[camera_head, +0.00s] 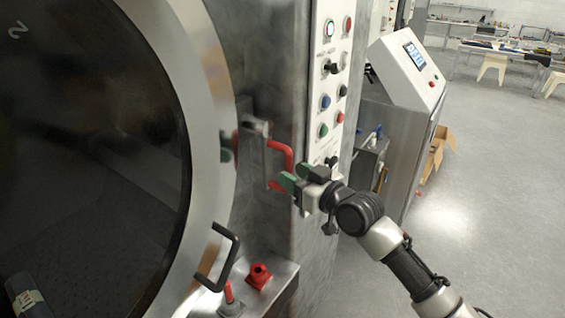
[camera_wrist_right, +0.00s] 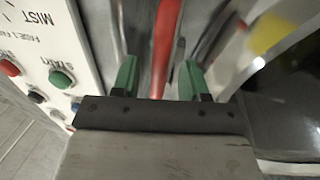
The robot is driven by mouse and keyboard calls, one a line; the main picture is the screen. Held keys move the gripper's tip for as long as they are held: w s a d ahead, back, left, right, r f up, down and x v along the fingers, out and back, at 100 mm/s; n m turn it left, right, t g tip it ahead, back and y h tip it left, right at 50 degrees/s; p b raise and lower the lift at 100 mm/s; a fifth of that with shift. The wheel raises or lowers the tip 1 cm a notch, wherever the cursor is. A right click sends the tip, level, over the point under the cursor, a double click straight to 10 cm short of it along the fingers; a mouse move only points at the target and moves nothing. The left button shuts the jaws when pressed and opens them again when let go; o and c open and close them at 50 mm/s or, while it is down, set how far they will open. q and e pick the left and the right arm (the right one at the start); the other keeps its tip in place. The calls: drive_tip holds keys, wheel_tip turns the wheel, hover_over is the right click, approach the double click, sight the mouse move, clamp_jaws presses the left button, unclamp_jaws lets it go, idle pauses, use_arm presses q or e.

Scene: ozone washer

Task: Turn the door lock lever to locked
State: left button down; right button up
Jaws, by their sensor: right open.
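The door lock lever (camera_head: 289,156) is a red bent bar on a metal bracket, beside the rim of the round washer door (camera_head: 224,100). My right gripper (camera_head: 281,184) is open, with its green fingertips at the lower end of the lever. In the right wrist view the red lever (camera_wrist_right: 166,40) runs upright between the two spread green fingers of the gripper (camera_wrist_right: 158,80), with gaps on both sides. The lever's lower end is partly hidden by the fingers.
A panel with several coloured buttons (camera_head: 330,75) stands just right of the lever. A black door handle (camera_head: 219,258) and a red fitting (camera_head: 259,275) are below. A control cabinet (camera_head: 405,90) and a cardboard box (camera_head: 437,152) stand right; the floor beyond is open.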

sight(269, 157)
drive_tip(key=shift+p+x, duration=0.35)
drive_tip(key=shift+x, duration=1.75)
clamp_jaws()
